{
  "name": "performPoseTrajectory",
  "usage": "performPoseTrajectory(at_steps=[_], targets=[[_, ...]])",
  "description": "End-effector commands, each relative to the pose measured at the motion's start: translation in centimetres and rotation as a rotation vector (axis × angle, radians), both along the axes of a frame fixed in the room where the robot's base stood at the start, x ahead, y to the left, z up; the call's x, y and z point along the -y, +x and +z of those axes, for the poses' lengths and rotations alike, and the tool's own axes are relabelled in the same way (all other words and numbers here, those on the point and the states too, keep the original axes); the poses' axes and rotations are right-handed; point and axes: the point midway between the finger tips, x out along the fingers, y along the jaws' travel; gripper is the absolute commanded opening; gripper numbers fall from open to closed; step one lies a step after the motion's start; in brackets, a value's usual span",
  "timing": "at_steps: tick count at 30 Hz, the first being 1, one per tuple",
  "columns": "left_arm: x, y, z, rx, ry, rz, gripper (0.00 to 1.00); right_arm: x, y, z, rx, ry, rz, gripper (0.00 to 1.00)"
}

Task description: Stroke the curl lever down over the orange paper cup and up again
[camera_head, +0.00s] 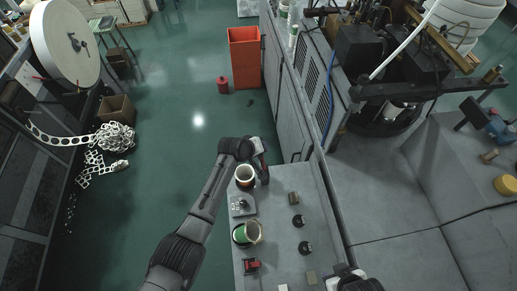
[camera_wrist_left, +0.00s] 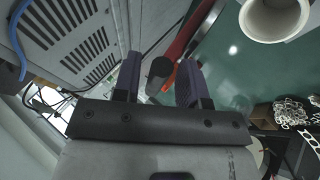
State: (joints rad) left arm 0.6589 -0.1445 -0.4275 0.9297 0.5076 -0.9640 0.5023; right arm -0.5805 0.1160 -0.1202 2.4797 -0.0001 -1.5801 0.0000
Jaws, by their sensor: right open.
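A pale-rimmed paper cup (camera_head: 245,182), its colour hard to tell from above, stands upright at the far end of the grey bench. It is beside the curl lever (camera_head: 264,170), which is partly hidden by my left gripper (camera_head: 257,152). In the left wrist view, the lever's dark knob (camera_wrist_left: 158,70) on a red arm (camera_wrist_left: 190,30) shows between the two fingers of my left gripper (camera_wrist_left: 160,82). The fingers stand apart, with a narrow gap beside the knob. A white cup (camera_wrist_left: 275,18) shows at the top right. My right gripper (camera_head: 345,278) is open at the bottom edge, partly cut off.
Small dark knobs (camera_head: 298,220) and a red part (camera_head: 251,265) are on the bench. A grey machine (camera_head: 290,110) rises behind. An orange bin (camera_head: 244,58) stands on the green floor.

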Motion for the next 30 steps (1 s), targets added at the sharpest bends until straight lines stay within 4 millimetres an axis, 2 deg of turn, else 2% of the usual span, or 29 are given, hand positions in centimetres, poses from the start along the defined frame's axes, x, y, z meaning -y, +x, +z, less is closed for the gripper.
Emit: performPoseTrajectory(at_steps=[5,11,30], targets=[[-0.3,0.0,-0.1,0.000,0.005,0.001,0.41,0.1,0.0,0.0,0.000,-0.004,0.003,0.43],[-0.9,-0.4,1.0,0.002,0.003,0.002,0.41,0.3,0.0,0.2,0.000,-0.009,0.005,0.43],[-5.7,-4.6,8.4,0.002,0.002,0.000,0.41,0.0,0.0,0.0,0.000,-0.001,0.001,0.43]])
